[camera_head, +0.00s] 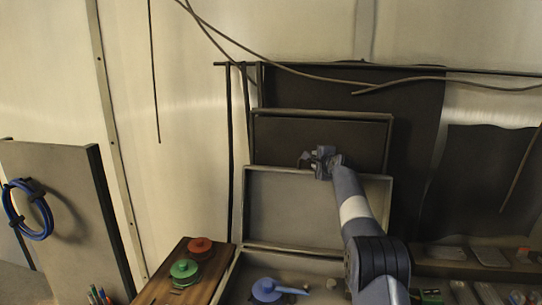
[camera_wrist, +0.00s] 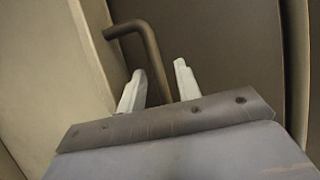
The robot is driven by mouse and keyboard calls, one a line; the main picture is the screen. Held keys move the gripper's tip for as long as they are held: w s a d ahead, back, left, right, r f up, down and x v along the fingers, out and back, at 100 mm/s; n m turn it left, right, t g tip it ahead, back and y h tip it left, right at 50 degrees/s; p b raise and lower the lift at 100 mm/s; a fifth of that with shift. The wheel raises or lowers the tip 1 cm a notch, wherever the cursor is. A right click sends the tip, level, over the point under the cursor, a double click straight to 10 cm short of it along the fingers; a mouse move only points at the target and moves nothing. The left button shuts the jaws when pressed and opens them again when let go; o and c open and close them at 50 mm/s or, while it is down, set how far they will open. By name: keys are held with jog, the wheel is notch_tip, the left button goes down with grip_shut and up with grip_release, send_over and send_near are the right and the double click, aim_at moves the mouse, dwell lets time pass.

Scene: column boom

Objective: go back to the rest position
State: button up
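My gripper (camera_head: 310,160) is raised in front of the dark panels at the back in the head view, near the upper edge of an open, lid-like grey panel. In the wrist view its two pale fingers (camera_wrist: 159,70) stand apart. A bent brown rod like a handle (camera_wrist: 150,45) shows between and beyond the fingers. I cannot tell whether they touch it. I see nothing held between the fingers.
A wooden board (camera_head: 170,280) bears a red round piece (camera_head: 200,246) and a green one (camera_head: 184,269). A blue pan-like piece (camera_head: 266,289) lies at the bottom. A blue cable coil (camera_head: 44,222) hangs at left. Loose cables (camera_head: 300,73) hang above.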

jog(key=shift+s+d+b, duration=0.15)
jog(key=shift+s+b, duration=0.3)
jog(key=shift+b, duration=0.2)
jog(key=shift+b+v, duration=0.7)
jog(key=shift+v, duration=0.25)
jog(key=b+v, duration=0.2)
jog(key=v, duration=0.1)
jog(key=shift+s+r, duration=0.25)
jog(key=shift+s, duration=0.05)
